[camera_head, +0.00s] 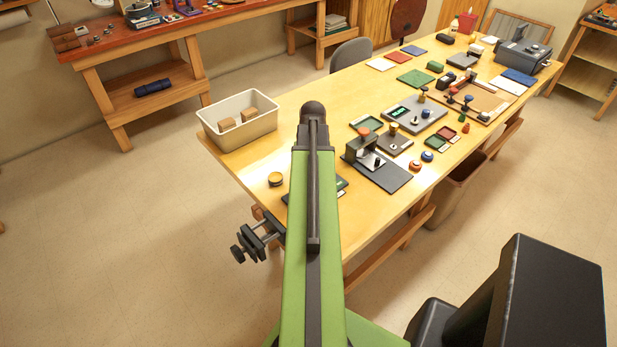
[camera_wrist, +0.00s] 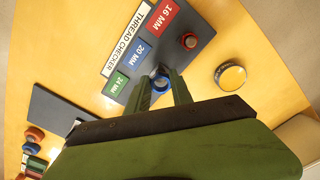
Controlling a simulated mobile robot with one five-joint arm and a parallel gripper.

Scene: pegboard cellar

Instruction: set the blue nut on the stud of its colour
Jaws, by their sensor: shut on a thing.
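The blue nut (camera_wrist: 161,84) is between the two fingertips of my gripper (camera_wrist: 162,90) in the wrist view, and the gripper is shut on it. It is at the edge of the dark thread checker board (camera_wrist: 196,28), beside the blue "20 MM" label (camera_wrist: 140,53). A dark tip, perhaps the stud (camera_wrist: 157,71), shows right by the nut; I cannot tell whether the nut is around it or above it. A red nut (camera_wrist: 189,41) sits by the red "16 MM" label. In the head view my arm hides the gripper, the nut and most of the board.
A yellow-topped round tin (camera_wrist: 231,76) stands right of the board; it also shows in the head view (camera_head: 275,180). A cream bin (camera_head: 238,122) stands at the table's left end. Orange (camera_head: 415,166) and blue (camera_head: 427,156) round pieces lie beyond a dark plate (camera_head: 386,176).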

